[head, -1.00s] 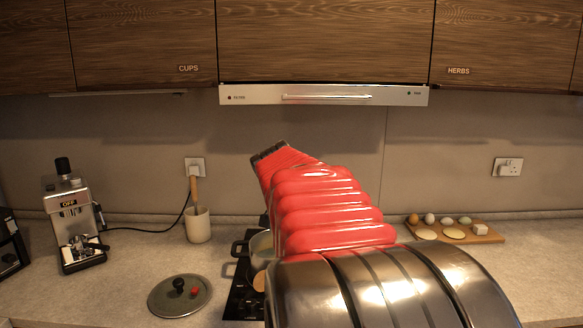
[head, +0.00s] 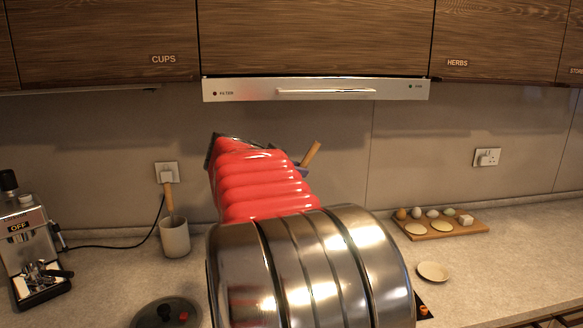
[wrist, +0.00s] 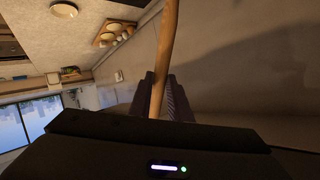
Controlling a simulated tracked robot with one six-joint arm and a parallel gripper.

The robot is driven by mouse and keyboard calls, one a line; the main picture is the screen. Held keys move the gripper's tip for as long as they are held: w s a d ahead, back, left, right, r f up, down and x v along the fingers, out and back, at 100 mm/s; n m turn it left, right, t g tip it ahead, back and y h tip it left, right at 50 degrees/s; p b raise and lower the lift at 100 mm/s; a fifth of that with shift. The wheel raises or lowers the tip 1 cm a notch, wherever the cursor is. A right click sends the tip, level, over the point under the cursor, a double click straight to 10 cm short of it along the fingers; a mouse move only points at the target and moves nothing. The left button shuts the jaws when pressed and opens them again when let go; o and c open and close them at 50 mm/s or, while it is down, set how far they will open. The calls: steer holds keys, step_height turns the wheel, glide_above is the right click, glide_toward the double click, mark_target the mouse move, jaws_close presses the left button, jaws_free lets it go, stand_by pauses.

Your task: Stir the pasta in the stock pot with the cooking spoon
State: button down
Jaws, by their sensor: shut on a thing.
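My gripper (wrist: 160,97) is shut on a wooden handle, taken to be the cooking spoon (wrist: 166,45), as the wrist view shows. In the head view a short piece of this spoon (head: 311,153) sticks out, tilted, behind the right side of my red arm. The spoon's bowl end cannot be made out. The stock pot and its pasta are hidden behind my arm in the head view, and I cannot tell where the spoon is relative to them.
A dark lid (head: 150,316) lies at the front left. A crock (head: 174,238) with another wooden-handled utensil stands behind it, near the coffee machine (head: 30,250). At the right are a small plate (head: 433,271) and a board (head: 470,227) with eggs. The range hood (head: 315,90) hangs above.

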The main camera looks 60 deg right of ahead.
steer(key=shift+s+d, duration=0.2)
steer(key=shift+s+d+f, duration=2.4)
steer(key=shift+s+f, duration=0.3)
steer(key=shift+f, duration=0.25)
steer(key=w+a+f, duration=0.2)
steer(key=f, duration=0.3)
steer(key=w+a+f, duration=0.3)
steer(key=f, duration=0.3)
steer(key=shift+w+f, duration=0.2)
steer(key=shift+f, duration=0.05)
steer(key=shift+d, duration=0.1)
